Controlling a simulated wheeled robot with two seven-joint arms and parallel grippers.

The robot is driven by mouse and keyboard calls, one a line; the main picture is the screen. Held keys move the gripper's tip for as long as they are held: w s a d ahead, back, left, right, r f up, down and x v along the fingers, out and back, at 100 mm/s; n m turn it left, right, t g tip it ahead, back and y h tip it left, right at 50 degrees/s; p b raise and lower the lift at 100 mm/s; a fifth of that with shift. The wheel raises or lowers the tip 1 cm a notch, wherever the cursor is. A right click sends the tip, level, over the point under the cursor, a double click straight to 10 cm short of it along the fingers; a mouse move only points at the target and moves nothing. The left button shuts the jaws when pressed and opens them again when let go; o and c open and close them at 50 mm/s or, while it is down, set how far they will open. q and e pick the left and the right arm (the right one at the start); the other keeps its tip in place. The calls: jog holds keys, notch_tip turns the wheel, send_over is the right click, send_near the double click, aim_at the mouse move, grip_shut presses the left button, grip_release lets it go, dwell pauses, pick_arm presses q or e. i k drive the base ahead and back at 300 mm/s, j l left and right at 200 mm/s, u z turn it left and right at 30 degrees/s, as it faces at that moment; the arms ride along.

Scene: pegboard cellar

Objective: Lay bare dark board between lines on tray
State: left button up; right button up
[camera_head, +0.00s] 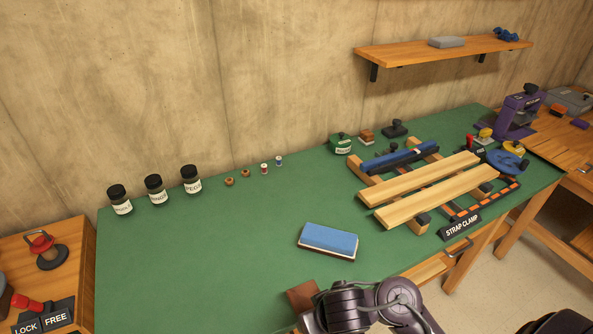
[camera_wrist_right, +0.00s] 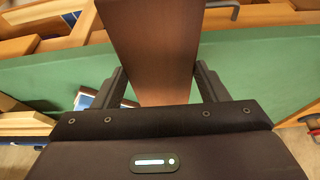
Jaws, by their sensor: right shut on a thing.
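My right gripper (camera_wrist_right: 155,88) is shut on a dark brown board (camera_wrist_right: 153,45), which runs away from the jaws in the right wrist view. In the head view a brown corner of this board (camera_head: 301,298) shows at the bottom beside my dark arm, over the green bench's front edge. The fingertips are hidden in the head view. I cannot make out a tray with lines in either view. My left gripper is in neither view.
A blue-topped block (camera_head: 328,238) lies on the green bench (camera_head: 230,235). Two pale boards (camera_head: 420,178) rest on a strap clamp rack at right. Three dark jars (camera_head: 155,190) stand at left. A shelf (camera_head: 440,50) hangs on the wall. The bench's left-middle is clear.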

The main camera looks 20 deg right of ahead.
aim_at(550, 148)
jog(key=k+l, duration=0.1)
jog(key=l, duration=1.75)
jog(key=k+l, duration=0.15)
jog(key=l, duration=1.75)
jog(key=i+l, duration=0.1)
jog(key=l, duration=0.9)
jog(key=i+l, duration=0.1)
jog(key=l, duration=0.9)
jog(key=i+l, duration=0.1)
jog(key=l, duration=0.35)
jog(key=i+l, duration=0.1)
jog(key=l, duration=0.4)
jog(key=i+l, duration=0.1)
jog(key=l, duration=0.35)
